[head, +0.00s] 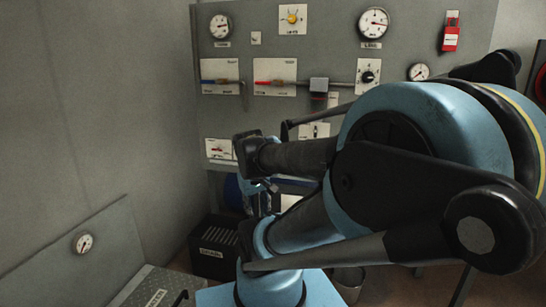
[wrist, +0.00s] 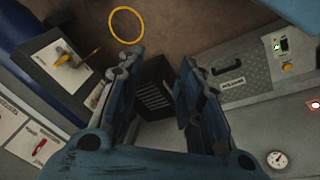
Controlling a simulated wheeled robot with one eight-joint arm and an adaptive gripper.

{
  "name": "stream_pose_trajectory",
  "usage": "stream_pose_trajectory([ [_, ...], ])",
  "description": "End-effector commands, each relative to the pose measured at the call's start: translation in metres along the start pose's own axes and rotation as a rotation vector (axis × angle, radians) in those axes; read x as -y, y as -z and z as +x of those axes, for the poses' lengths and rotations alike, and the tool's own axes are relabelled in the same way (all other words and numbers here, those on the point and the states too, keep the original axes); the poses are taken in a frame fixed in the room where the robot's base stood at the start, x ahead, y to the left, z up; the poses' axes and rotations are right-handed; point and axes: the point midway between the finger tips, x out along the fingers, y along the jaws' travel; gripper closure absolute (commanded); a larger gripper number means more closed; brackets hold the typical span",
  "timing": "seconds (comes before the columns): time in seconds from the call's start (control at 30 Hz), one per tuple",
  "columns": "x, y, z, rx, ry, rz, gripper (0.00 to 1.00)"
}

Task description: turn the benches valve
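Lever handles sit on white label plates on the grey wall panel. In the head view one has a blue lever (head: 220,82) and one a red lever (head: 275,82), both lying level. In the wrist view a yellow handle (wrist: 72,58) sits on a white plate at the upper left, and a small red lever (wrist: 39,148) is at the lower left. The labels are too small to read, so I cannot tell which is the benches valve. My gripper (wrist: 158,62) is open and empty, its fingers wide apart, and appears clear of every handle.
A dark crate (head: 213,250) stands on the floor below the panel and shows between my fingers. A grey case (wrist: 238,75) with a black handle is to the right. A gauge (wrist: 277,158) is at the lower right. A yellow ring (wrist: 111,26) shows over the brown floor.

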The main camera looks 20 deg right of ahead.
Motion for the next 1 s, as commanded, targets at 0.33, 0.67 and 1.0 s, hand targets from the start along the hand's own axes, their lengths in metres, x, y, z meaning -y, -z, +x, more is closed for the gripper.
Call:
stream_pose_trajectory([
  [0.33, -0.059, 0.07, -0.008, 0.054, -0.221, -0.309, 0.66],
  [0.67, -0.106, 0.141, -0.005, 0.148, -0.422, -0.593, 0.66],
  [1.0, -0.142, 0.216, 0.006, 0.289, -0.621, -0.87, 0.66],
])
